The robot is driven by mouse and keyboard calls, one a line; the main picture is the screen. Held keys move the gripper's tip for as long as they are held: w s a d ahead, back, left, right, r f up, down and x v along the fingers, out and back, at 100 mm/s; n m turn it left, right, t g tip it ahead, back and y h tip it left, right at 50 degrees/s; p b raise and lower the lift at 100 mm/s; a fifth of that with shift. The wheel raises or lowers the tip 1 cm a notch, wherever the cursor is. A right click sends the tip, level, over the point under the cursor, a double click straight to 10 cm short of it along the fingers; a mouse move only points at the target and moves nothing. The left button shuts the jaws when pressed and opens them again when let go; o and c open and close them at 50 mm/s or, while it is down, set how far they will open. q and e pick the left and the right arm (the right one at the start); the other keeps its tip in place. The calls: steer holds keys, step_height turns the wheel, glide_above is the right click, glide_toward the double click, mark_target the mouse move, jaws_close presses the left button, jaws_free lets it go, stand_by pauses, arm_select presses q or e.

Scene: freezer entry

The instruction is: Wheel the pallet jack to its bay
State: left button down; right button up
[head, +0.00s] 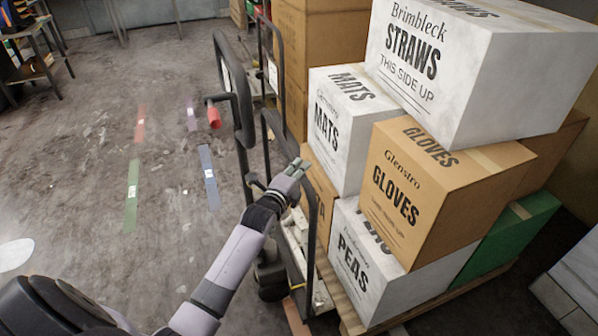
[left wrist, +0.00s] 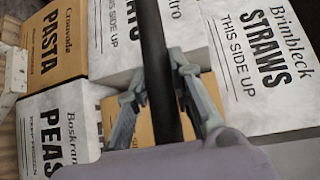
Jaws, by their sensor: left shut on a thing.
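A black tubular frame with upright loops (head: 235,90) stands left of the stacked boxes; it looks like the pallet jack's handle end. A red grip (head: 213,116) sticks out on its left side. A dark wheel or base part (head: 271,280) shows low down. My left gripper (head: 298,168) is shut on a black bar of this frame. In the left wrist view, the dark bar (left wrist: 158,70) passes between the two fingers of my left gripper (left wrist: 160,82). The forks are hidden. My right gripper is not in view.
Boxes of straws (head: 450,75), mats (head: 345,130), gloves (head: 425,190) and peas (head: 380,270) are piled on a wooden pallet (head: 345,312) at the right. Green (head: 131,195), blue (head: 208,175), red (head: 141,122) and purple (head: 191,113) tape strips mark the open floor. Shelving (head: 35,55) stands far left.

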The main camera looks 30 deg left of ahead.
arm_select(q)
steer(key=shift+s+a, duration=0.1)
stand_by(0.4)
steer(key=shift+s+a+f+p, duration=0.1)
steer(key=shift+s+a+p, duration=0.2)
steer(key=shift+p, duration=0.1)
steer(key=shift+s+a+f, duration=0.1)
steer(key=shift+s+a, duration=0.65)
steer(key=shift+s, duration=0.15)
steer(key=c, duration=1.7)
jaws_free()
steer(key=shift+s+a, duration=0.15)
steer(key=shift+s, duration=0.05)
steer(key=shift+o, duration=1.4)
steer(key=shift+w, duration=0.25)
steer(key=s+r, duration=0.1)
steer(key=s, duration=1.1)
steer(key=shift+s+d+r, duration=0.25)
steer(key=shift+d+r, duration=0.15)
